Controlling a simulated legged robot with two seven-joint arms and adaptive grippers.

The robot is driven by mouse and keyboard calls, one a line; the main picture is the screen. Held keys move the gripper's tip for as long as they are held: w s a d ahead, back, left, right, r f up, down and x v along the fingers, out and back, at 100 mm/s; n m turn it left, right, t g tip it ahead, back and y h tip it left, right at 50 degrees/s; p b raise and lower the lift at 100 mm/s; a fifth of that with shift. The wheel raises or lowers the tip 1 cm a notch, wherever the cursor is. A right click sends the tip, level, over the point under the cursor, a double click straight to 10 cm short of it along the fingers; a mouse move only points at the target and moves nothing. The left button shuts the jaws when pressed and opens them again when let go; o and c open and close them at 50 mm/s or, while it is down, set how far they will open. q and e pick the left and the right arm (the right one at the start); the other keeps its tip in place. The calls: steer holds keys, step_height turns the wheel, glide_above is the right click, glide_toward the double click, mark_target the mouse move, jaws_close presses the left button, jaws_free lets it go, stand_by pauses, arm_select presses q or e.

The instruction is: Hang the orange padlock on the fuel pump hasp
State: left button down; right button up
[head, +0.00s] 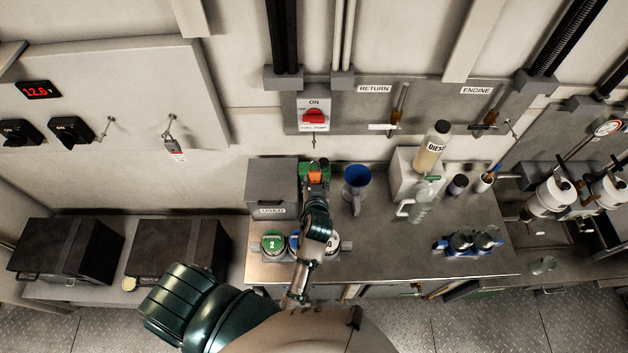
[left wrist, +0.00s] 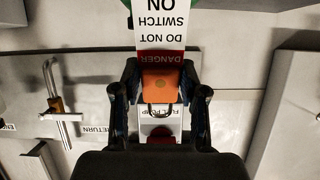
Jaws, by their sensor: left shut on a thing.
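The orange padlock (head: 315,179) is held in my left gripper (head: 316,168), above the back of the bench. In the left wrist view the padlock (left wrist: 161,84) sits between the two dark fingers, its metal shackle pointing toward the fuel pump plate (left wrist: 161,131). A red and white danger tag (left wrist: 161,30) shows beside the padlock. The fuel pump switch (head: 313,116) is a red knob on a white plate on the wall. The small hasp (head: 314,141) hangs just below it, apart from the padlock. My right gripper is not in view.
A grey USED box (head: 272,187) stands left of my gripper and a blue funnel (head: 357,178) to its right. A diesel bottle (head: 431,148) stands farther right. Valve handles (head: 398,102) project from the wall panel.

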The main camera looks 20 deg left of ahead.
mark_target(314, 171)
arm_select(q)
steer(key=shift+w+a, duration=0.1)
steer(key=shift+w, duration=0.45)
steer(key=shift+w+a, duration=0.1)
steer(key=shift+w, duration=0.25)
steer(key=shift+w+a+f+b, duration=0.15)
steer(key=shift+w+a+b, duration=0.3)
steer(key=shift+w, duration=0.1)
steer(key=shift+w+a+f, duration=0.1)
steer(key=shift+w+a, duration=0.3)
steer(key=shift+w, duration=0.05)
steer(key=x, duration=0.1)
steer(key=b+x, duration=0.1)
steer(key=x, duration=0.2)
steer(key=shift+w+r+b, duration=0.25)
steer(key=shift+w+b, duration=0.05)
steer(key=shift+b, duration=0.05)
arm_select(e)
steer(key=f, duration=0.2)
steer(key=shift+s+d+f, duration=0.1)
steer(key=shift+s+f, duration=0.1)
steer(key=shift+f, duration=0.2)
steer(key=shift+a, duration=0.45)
